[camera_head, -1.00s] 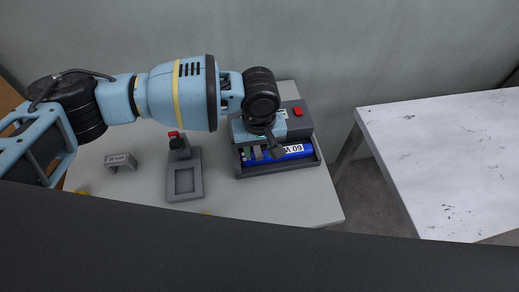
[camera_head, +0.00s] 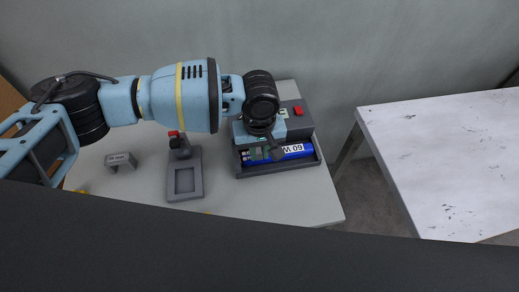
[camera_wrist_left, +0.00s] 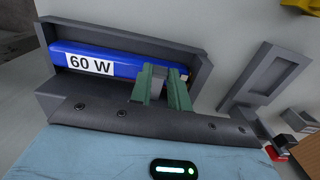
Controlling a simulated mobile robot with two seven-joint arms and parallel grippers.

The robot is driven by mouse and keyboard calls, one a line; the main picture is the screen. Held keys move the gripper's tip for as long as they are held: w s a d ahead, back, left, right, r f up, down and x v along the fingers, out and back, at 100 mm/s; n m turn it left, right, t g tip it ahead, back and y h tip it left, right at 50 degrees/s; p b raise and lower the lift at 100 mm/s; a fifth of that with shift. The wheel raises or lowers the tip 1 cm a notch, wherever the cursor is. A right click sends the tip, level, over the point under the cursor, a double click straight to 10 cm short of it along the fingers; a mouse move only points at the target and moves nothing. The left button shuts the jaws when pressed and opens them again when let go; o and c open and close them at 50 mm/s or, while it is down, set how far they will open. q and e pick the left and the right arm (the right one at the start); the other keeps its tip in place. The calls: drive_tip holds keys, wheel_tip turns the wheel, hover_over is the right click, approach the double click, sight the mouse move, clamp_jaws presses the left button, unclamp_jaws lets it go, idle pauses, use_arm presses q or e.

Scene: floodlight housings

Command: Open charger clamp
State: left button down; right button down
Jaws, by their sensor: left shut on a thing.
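A dark grey charger tray (camera_head: 314,161) stands at the right end of the light grey table. A blue bar (camera_head: 308,148) labelled 60 W lies in it; the bar also shows in the wrist view (camera_wrist_left: 130,66). My left gripper (camera_head: 264,153) reaches over the tray from behind. In the wrist view its green fingers (camera_wrist_left: 165,88) are shut on a small grey part (camera_wrist_left: 158,72) at the blue bar, seemingly the clamp. The fingers hide most of this part, so its exact shape and position cannot be told. My right gripper is not in view.
A grey fixture (camera_head: 199,184) with a square recess and a red-tipped post stands left of the tray. A small grey labelled bracket (camera_head: 121,160) is farther left. A red button (camera_head: 298,111) sits behind the tray. A bare white table (camera_head: 440,150) stands at right, across a gap.

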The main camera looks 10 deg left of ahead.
sight(259, 154)
use_arm(q)
drive_tip(key=shift+w+r+g+p, duration=0.2)
drive_tip(key=shift+r+g+p, duration=0.25)
drive_tip(key=shift+g, duration=0.25)
drive_tip(key=shift+w+a+r+g+h, duration=0.1)
drive_tip(key=shift+w+r+g+h, duration=0.15)
drive_tip(key=shift+g+h, duration=0.3)
drive_tip(key=shift+w+a+r+g, duration=0.1)
drive_tip(key=shift+w+g, duration=0.25)
drive_tip(key=shift+g, duration=0.4)
drive_tip(key=shift+w+a+r+g+h+b, duration=0.15)
drive_tip(key=shift+w+g+h+b, duration=0.15)
drive_tip(key=shift+g, duration=0.3)
drive_tip(key=shift+w+a+r+g+h+b, duration=0.15)
drive_tip(key=shift+w+g+h+b, duration=0.1)
drive_tip(key=shift+g, duration=0.35)
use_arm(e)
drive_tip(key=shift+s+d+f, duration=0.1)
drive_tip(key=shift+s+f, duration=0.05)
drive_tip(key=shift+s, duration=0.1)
use_arm(q)
drive_tip(key=shift+r, duration=0.1)
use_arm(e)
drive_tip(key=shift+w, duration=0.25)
